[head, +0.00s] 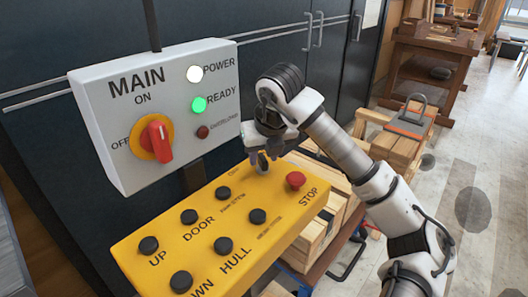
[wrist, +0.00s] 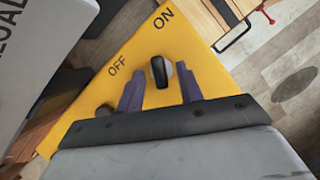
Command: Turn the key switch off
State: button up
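The key switch (wrist: 159,70) has a black key head on a silver collar and sits on the yellow panel (wrist: 190,45). Its ON label is at the upper right and its OFF label to the left. The key head stands nearly upright in the wrist view, its top end towards ON. My gripper (wrist: 160,68) is open, with one purple finger on each side of the key and a gap on both sides. In the head view my gripper (head: 266,154) is over the far edge of the yellow panel (head: 215,205), and the key (head: 262,164) shows partly below it.
A red STOP button (head: 295,180) is right of the key. Several black buttons (head: 223,193) are nearer. A grey MAIN box (head: 105,95) stands behind at left, with a red rotary switch (head: 158,140) and lit POWER and READY lamps. Wooden crates (head: 325,220) are at the right.

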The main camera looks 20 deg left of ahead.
jog(key=shift+f, duration=0.15)
jog(key=shift+c, duration=0.5)
grip_shut()
